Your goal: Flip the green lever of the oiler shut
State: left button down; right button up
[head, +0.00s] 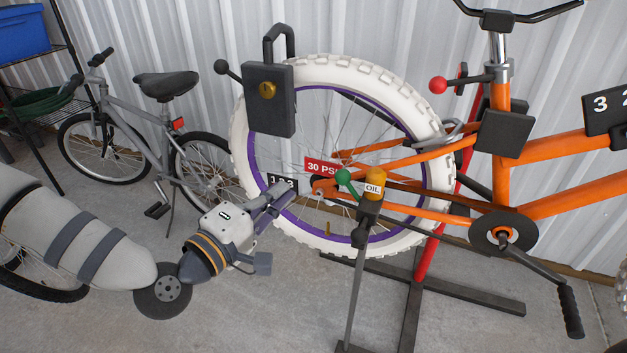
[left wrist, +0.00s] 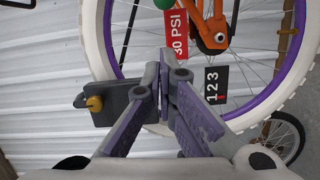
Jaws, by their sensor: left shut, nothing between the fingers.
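The oiler (head: 375,186) is an orange bottle labelled OIL on a dark stand in front of the bicycle's rear wheel. Its green lever (head: 343,176) has a round green knob and leans up and left from the dark mount below the bottle. The green knob also shows at the top edge of the left wrist view (left wrist: 163,3). My left gripper (head: 287,186) is shut and empty, left of the green knob and slightly lower, apart from it. In the left wrist view its fingertips (left wrist: 163,62) meet below the knob. My right gripper is out of view.
A red 30 PSI tag (head: 325,167) and a black number tag (head: 281,182) sit near the wheel hub. A dark lock box (head: 269,115) hangs at the white tire (head: 335,75). A red-knobbed lever (head: 438,85) is upper right. A grey bicycle (head: 135,135) stands behind left.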

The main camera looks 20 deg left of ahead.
aim_at(349, 187)
pick_arm(q)
jog(key=w+d, duration=0.4)
jog(key=w, duration=0.2)
jog(key=shift+w+d+f, duration=0.3)
jog(key=shift+w, duration=0.1)
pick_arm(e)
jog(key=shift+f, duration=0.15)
pick_arm(q)
jog(key=shift+w+d+r+m+p, duration=0.15)
jog(key=shift+d+r+m+p, duration=0.5)
jog(key=shift+d+m+p, duration=0.3)
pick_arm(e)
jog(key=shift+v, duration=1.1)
pick_arm(q)
jog(key=shift+a+r, duration=0.1)
jog(key=shift+a, duration=0.1)
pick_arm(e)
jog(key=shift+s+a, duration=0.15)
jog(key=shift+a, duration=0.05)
